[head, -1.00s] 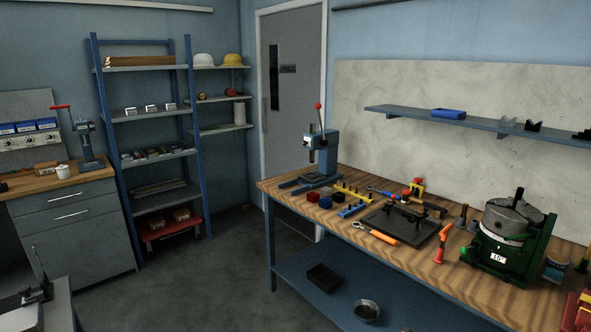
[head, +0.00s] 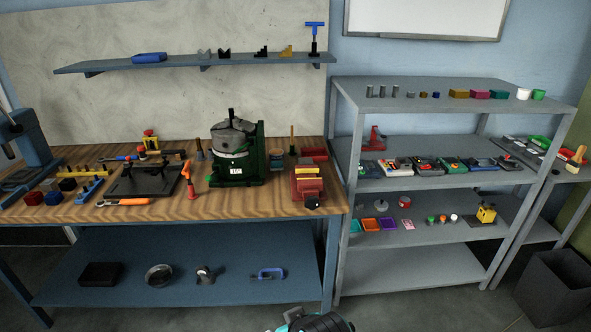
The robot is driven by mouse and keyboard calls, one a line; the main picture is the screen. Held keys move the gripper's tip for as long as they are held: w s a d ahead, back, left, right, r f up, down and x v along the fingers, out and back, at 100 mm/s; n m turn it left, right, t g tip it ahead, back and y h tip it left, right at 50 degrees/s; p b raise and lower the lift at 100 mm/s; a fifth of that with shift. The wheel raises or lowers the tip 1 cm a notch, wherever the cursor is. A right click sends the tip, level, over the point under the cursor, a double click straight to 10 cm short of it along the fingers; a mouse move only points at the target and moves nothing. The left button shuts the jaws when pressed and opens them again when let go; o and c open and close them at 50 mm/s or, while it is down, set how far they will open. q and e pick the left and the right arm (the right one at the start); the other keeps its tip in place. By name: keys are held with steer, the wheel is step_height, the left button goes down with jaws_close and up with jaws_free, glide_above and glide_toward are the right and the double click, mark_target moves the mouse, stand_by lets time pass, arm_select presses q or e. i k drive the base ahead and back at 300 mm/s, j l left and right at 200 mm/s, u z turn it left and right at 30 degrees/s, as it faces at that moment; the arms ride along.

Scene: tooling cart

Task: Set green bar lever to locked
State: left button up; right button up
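The green machine (head: 235,165) with a round grey chuck on top stands on the wooden workbench (head: 150,208), in the middle of the head view. A dark upright bar shows at its top and a small green knob (head: 210,179) low at its left side. I cannot make out which part is the green bar lever or how it is set. Neither of my grippers can be made out in the head view.
A red block-like fixture (head: 307,186) stands right of the machine, and a small orange-red tool (head: 190,185) left of it. A black plate (head: 146,180) lies further left. A grey shelf rack (head: 430,180) stands right of the bench. A teal-and-black part, unclear, shows at the bottom edge.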

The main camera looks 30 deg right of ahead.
mark_target(250, 143)
steer(key=z, duration=0.5)
steer(key=i+j+z, duration=0.25)
steer(key=i+j, duration=0.2)
steer(key=i+j+z, duration=0.3)
steer(key=i+j, duration=0.2)
steer(key=i+j+z, duration=0.25)
steer(key=j, duration=0.4)
steer(key=i, duration=0.1)
